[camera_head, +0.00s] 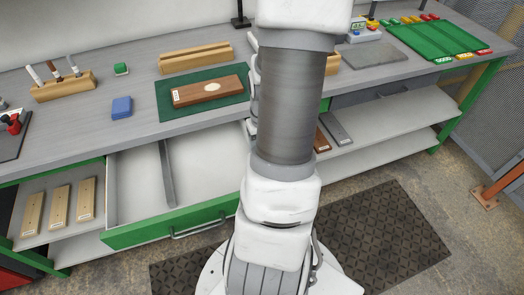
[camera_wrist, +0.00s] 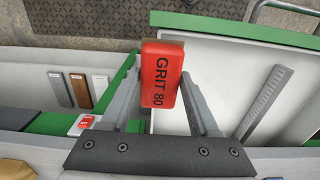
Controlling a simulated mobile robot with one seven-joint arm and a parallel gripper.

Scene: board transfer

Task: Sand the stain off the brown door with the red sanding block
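The brown door (camera_head: 187,96) lies flat on a green mat (camera_head: 163,104) on the bench in the head view, left of my arm. A pale oval stain (camera_head: 212,87) shows near its middle, and a small white label is at its left end. My gripper (camera_wrist: 161,78) shows in the wrist view, with its two fingers against the sides of the red sanding block (camera_wrist: 162,66), marked "GRIT 80". The block is gripped over the area of the open drawer. My gripper and the block are hidden behind my arm in the head view.
An open drawer (camera_head: 215,182) with a grey divider juts out below the bench front. A blue block (camera_head: 121,107), a green block (camera_head: 120,69), a wooden marker holder (camera_head: 62,88) and a long wooden rack (camera_head: 195,57) stand around the mat.

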